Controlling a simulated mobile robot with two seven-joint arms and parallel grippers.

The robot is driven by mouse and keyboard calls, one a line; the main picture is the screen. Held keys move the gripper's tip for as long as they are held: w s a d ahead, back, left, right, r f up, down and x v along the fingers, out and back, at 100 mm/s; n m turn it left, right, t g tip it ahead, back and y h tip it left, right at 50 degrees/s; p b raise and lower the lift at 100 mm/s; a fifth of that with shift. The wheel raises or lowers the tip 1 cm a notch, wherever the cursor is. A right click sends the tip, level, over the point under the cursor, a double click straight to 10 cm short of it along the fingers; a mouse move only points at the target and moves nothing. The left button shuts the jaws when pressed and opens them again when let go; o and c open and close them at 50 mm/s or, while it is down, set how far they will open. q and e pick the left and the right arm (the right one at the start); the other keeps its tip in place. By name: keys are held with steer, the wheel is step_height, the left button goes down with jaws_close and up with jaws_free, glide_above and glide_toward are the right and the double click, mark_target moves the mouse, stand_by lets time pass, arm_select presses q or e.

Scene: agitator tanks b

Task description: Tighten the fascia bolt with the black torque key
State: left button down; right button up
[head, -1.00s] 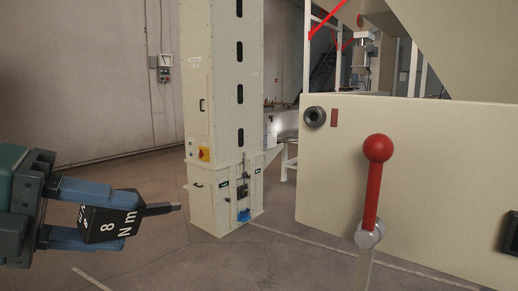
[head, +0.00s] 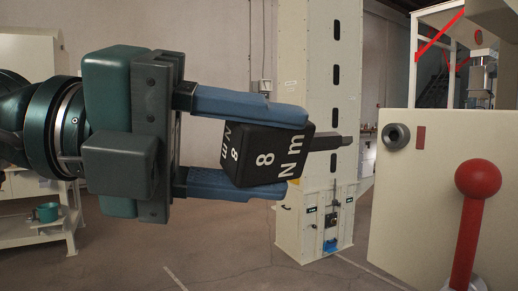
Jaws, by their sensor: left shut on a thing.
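My left gripper (head: 245,147) is shut on the black torque key (head: 268,157), a dark block marked "8 Nm" between its two blue fingers. The key's short shaft points right, its tip toward the cream panel (head: 440,235). The fascia bolt (head: 397,137) is a dark round socket-like fitting near the panel's upper left corner. The key's tip is to the left of the bolt and slightly lower in the picture, apart from it. My right gripper is not in view.
A red-knobbed lever (head: 477,180) stands up in front of the panel, right of the bolt. A small red-brown plate (head: 421,138) is beside the bolt. A tall cream column (head: 318,120) stands behind.

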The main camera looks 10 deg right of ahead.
mark_target(339, 145)
arm_select(q)
steer(key=shift+a, duration=0.15)
steer(key=shift+w+d, duration=0.2)
steer(key=shift+d, duration=0.35)
steer(key=shift+w+d, duration=0.25)
steer(key=shift+d, duration=0.4)
steer(key=shift+w+d, duration=0.2)
steer(key=shift+d, duration=0.5)
steer(key=shift+w+d, duration=0.25)
steer(key=shift+d, duration=0.4)
steer(key=shift+w+d, duration=0.1)
steer(key=shift+d, duration=0.1)
steer(key=shift+b, duration=0.35)
steer(key=shift+d, duration=0.15)
steer(key=shift+w+d, duration=0.35)
steer(key=shift+d, duration=0.5)
